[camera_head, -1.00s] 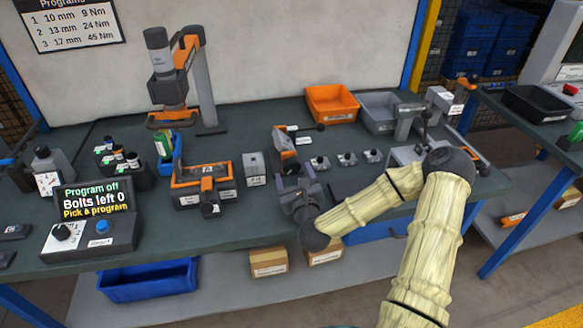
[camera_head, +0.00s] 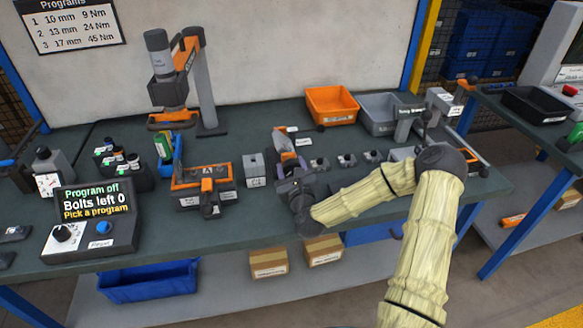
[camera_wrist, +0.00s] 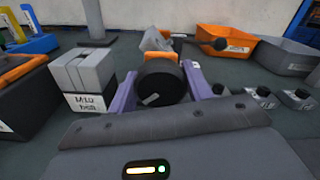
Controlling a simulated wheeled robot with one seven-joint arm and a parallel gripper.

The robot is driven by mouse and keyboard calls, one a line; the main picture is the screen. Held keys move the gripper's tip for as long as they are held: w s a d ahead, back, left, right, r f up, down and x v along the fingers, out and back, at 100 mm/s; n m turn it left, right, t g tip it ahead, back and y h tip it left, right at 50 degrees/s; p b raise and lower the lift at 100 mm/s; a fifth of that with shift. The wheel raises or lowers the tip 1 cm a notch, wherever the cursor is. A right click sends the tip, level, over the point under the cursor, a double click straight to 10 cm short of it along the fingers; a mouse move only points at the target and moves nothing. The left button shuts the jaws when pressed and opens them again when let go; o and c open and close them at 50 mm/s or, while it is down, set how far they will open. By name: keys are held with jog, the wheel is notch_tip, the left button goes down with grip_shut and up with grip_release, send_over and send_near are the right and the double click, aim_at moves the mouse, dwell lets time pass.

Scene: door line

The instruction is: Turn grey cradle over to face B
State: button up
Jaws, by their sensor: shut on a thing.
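The grey cradle (camera_head: 288,158) stands on the bench behind my gripper, its tilted grey plate beside an orange part. In the wrist view its grey plate (camera_wrist: 153,40) leans at a slant above the orange part. A round black knob (camera_wrist: 160,82) sits on its near side. My gripper (camera_head: 291,184) is shut on this knob, one purple finger on each side in the wrist view (camera_wrist: 160,90). My gripper and the knob hide much of the cradle. I cannot read a face letter on it.
A grey block (camera_head: 255,168) with a white label stands close left. An orange-framed fixture (camera_head: 203,177) marked A is farther left. Several small grey pieces (camera_head: 346,160) stand to the right. An orange bin (camera_head: 332,106) and a grey bin (camera_head: 380,118) are behind.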

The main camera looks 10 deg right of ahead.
jog(key=shift+n, duration=0.4)
jog(key=n, duration=0.3)
jog(key=shift+a+n, duration=0.1)
jog(key=shift+n, duration=0.2)
jog(key=n, duration=0.4)
jog(key=shift+n+b, duration=0.4)
jog(key=o, duration=1)
